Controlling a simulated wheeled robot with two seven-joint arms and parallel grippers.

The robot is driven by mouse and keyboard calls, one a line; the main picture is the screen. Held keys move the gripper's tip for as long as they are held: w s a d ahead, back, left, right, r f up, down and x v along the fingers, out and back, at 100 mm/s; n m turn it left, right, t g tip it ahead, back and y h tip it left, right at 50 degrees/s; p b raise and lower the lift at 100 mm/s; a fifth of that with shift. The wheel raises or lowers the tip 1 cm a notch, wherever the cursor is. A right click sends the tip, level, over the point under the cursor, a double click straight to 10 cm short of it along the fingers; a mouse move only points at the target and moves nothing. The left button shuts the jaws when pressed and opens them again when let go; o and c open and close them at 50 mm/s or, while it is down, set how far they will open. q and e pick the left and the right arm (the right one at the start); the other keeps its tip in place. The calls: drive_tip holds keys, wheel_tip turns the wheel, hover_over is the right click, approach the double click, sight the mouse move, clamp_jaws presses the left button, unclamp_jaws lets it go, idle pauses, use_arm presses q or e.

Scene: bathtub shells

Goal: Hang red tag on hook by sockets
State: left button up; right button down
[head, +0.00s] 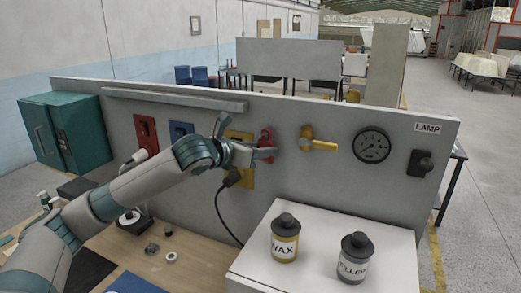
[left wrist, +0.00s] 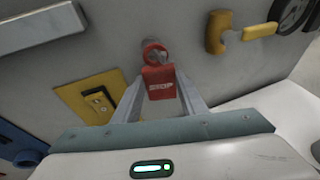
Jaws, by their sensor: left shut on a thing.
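The red tag (left wrist: 160,84) has pale lettering and a red ring at its top. In the left wrist view it is between the two fingers of my left gripper (left wrist: 163,92), which is shut on it. The ring is at a short grey peg (left wrist: 152,43) on the panel; I cannot tell whether it is around the peg or just in front. In the head view the red tag (head: 266,140) shows at the tip of my left gripper (head: 262,153), right of the yellow socket (head: 246,176). My right gripper is not in view.
A black plug with cable (head: 231,178) hangs below my gripper. WAX (head: 285,246) and FILLER (head: 354,265) containers stand on a white box.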

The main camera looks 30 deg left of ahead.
use_arm(q)
drive_tip(key=o, duration=1.1)
drive_tip(key=shift+o, duration=0.2)
drive_tip(key=shift+s, duration=0.15)
drive_tip(key=b+v, duration=0.6)
drive_tip(key=v, duration=1.1)
drive_tip(key=shift+b, duration=0.3)
drive_tip(key=shift+s, duration=0.1)
